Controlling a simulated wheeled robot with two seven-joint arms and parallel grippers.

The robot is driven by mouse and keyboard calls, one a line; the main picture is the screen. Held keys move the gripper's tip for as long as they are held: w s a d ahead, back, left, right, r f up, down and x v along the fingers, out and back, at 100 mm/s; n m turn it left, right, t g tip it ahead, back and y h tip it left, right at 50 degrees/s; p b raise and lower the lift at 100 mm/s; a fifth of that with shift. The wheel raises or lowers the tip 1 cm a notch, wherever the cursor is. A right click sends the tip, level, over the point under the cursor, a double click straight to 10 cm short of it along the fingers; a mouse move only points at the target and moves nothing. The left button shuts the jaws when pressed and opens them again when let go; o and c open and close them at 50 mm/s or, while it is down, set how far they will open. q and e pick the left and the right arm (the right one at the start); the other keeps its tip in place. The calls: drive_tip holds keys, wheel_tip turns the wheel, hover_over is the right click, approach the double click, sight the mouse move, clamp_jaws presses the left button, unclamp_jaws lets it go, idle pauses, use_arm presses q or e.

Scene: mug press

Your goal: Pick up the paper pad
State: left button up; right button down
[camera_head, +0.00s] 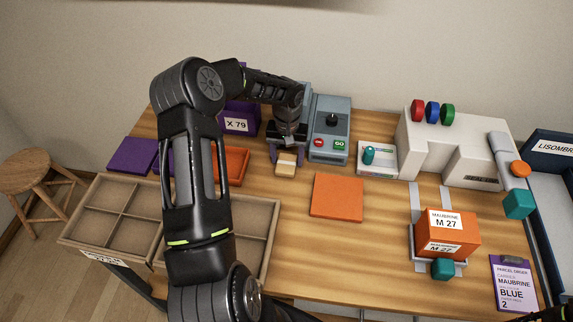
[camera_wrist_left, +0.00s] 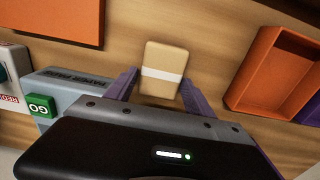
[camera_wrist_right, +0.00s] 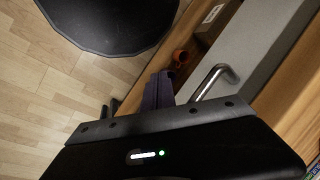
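The paper pad appears to be the small tan block (camera_head: 286,164) with a white band, lying on the wooden table in front of the grey press; it also shows in the left wrist view (camera_wrist_left: 164,62). My left gripper (camera_head: 288,145) is just behind it in the head view, pointing down. In the left wrist view its purple fingers (camera_wrist_left: 160,88) are spread, with the near end of the pad between or just beyond their tips. I see no firm grip on it. My right gripper (camera_wrist_right: 159,90) is away from the pad, over the floor by the table edge, fingers together and empty.
An orange tray (camera_head: 236,165) lies left of the pad and an orange sheet (camera_head: 338,196) to its right. The grey press with a GO button (camera_head: 330,130) stands close behind. A divided wooden tray (camera_head: 118,215) is at front left. A metal handle (camera_wrist_right: 215,78) is near my right gripper.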

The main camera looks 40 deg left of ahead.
sight(287, 160)
use_arm(q)
drive_tip(key=c, duration=1)
drive_tip(key=shift+o, duration=0.2)
drive_tip(key=shift+r, duration=0.15)
drive_tip(key=shift+r, duration=0.25)
wheel_tip(287, 160, up, 9)
drive_tip(key=b, duration=0.2)
drive_tip(key=shift+r, duration=0.1)
